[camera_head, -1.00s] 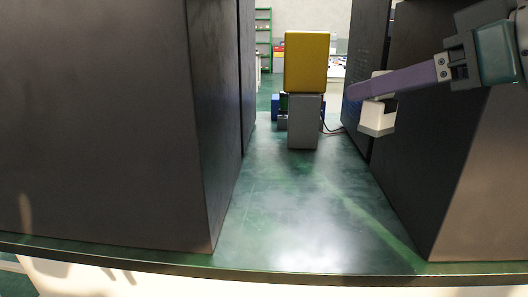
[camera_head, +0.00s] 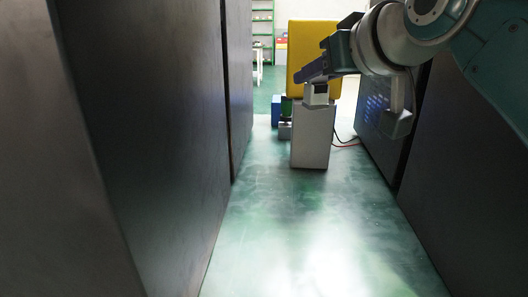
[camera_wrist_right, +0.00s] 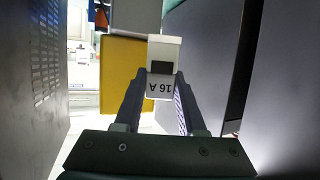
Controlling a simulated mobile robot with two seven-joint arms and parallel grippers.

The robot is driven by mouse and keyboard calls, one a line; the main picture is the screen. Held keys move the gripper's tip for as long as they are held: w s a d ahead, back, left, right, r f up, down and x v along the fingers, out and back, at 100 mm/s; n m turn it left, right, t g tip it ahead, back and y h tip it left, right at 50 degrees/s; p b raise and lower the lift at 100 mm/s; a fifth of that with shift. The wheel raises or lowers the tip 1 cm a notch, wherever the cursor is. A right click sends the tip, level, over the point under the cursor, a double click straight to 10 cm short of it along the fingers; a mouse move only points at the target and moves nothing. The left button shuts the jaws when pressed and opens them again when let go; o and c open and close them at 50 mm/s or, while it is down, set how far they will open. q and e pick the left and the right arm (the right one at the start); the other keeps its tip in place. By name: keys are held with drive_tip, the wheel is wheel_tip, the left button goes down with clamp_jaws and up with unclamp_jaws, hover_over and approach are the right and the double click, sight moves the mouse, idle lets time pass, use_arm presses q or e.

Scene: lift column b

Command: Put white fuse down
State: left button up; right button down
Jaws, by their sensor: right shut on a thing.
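The white fuse (camera_wrist_right: 165,50) carries a dark window and the upside-down mark "16 A" in the right wrist view. My right gripper (camera_wrist_right: 160,83) is shut on it, one finger on each side. In the head view the fuse (camera_head: 316,94) hangs under the purple fingers of my right gripper (camera_head: 312,74). It overlaps the yellow box and the top of the grey-white block in the picture; I cannot tell whether it touches either. My left gripper is not in view.
A yellow box (camera_head: 304,47) sits above an upright grey-white block (camera_head: 312,135). Tall dark cabinets flank the aisle, left (camera_head: 140,120) and right (camera_head: 465,150). The green surface (camera_head: 300,220) in front is clear.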

wheel_tip(320, 180, down, 14)
drive_tip(key=b, duration=0.5)
drive_tip(key=shift+s+f, duration=0.1)
drive_tip(key=shift+a+f+b, duration=0.1)
drive_tip(key=shift+f+b, duration=0.05)
drive_tip(key=shift+b, duration=0.15)
drive_tip(key=w+b, duration=0.1)
drive_tip(key=w+a+b, duration=0.1)
drive_tip(key=w+b, duration=0.1)
drive_tip(key=w, duration=0.1)
drive_tip(key=shift+a, duration=0.25)
drive_tip(key=shift+f+b, duration=0.35)
drive_tip(key=shift+f, duration=0.1)
drive_tip(key=shift+s, duration=0.15)
drive_tip(key=shift+f, duration=0.2)
drive_tip(key=c, duration=0.5)
unclamp_jaws()
drive_tip(key=shift+r, duration=0.1)
